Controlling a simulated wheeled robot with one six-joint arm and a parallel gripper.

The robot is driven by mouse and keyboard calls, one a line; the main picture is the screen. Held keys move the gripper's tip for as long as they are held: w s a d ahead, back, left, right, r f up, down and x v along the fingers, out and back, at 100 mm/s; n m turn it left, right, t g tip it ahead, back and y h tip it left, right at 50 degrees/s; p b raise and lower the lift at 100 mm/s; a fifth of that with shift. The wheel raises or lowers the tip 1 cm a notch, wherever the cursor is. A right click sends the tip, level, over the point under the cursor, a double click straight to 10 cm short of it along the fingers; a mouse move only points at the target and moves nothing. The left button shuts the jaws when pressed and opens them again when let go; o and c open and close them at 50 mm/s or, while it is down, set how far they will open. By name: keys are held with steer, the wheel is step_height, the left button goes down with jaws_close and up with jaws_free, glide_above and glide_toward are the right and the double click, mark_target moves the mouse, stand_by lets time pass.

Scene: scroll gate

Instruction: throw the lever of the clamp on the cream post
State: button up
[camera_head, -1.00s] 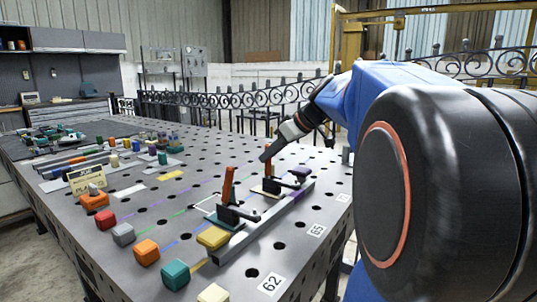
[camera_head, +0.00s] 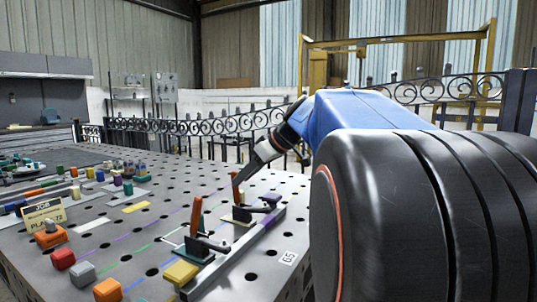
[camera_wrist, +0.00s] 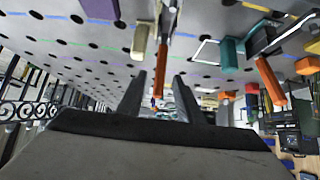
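Two toggle clamps with orange levers stand on a rail on the perforated steel table. In the wrist view, the cream post (camera_wrist: 140,42) is beside the clamp whose orange lever (camera_wrist: 160,95) appears between my fingers. In the head view this is the farther clamp, and its lever (camera_head: 236,187) stands nearly upright. My gripper (camera_wrist: 160,92) is open, one finger on each side of the lever in the picture; contact is not clear. In the head view my gripper (camera_head: 243,178) reaches down at the lever's top. The other clamp's lever (camera_head: 196,215) is upright, with a teal post (camera_wrist: 229,55) near it.
A yellow block (camera_head: 181,272) is by the near clamp. Orange (camera_head: 108,290), grey (camera_head: 82,272) and red (camera_head: 62,258) blocks line the left. A sign (camera_head: 44,214) stands farther left. The near clamp is close beside my gripper. Scroll fencing (camera_head: 205,125) runs behind the table.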

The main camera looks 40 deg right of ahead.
steer(key=v, duration=1.4)
steer(key=shift+s+r, duration=0.2)
